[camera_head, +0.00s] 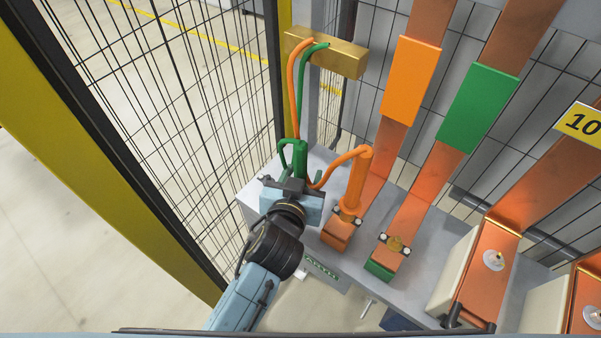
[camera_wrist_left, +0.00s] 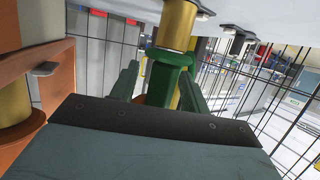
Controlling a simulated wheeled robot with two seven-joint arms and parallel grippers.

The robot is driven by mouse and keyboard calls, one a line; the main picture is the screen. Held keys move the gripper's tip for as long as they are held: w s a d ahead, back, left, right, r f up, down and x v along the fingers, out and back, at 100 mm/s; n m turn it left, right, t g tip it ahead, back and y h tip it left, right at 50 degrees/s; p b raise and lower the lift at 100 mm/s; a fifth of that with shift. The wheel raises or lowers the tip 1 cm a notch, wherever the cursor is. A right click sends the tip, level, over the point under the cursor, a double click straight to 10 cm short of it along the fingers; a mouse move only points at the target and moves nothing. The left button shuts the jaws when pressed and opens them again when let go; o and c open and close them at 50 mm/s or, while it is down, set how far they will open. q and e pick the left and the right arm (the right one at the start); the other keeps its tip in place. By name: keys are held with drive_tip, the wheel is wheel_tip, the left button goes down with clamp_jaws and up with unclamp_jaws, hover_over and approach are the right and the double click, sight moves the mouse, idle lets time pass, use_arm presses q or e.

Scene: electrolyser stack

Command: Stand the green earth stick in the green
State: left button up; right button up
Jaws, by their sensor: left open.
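The green earth stick (camera_head: 300,158) stands upright at the left end of the grey shelf, a green cable at its top. My left gripper (camera_head: 294,186) is right at it and hides its lower part. In the left wrist view the green stick (camera_wrist_left: 168,75) has a flange and a brass part beyond it. It lies between the fingers of my open left gripper (camera_wrist_left: 160,88); contact cannot be told. The green-marked copper bar (camera_head: 420,185) has a green foot (camera_head: 379,269) and a brass fitting (camera_head: 397,245) with nothing standing in it. My right gripper is out of view.
The orange stick (camera_head: 358,180) stands on the neighbouring copper bar, close right of my left gripper. Orange and green cables run up to a brass block (camera_head: 325,53). Mesh fencing (camera_head: 160,100) stands close on the left. More copper bars are at the right.

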use_arm(q)
drive_tip(key=shift+w, duration=0.1)
clamp_jaws()
drive_tip(key=shift+r, duration=0.1)
idle(0.3)
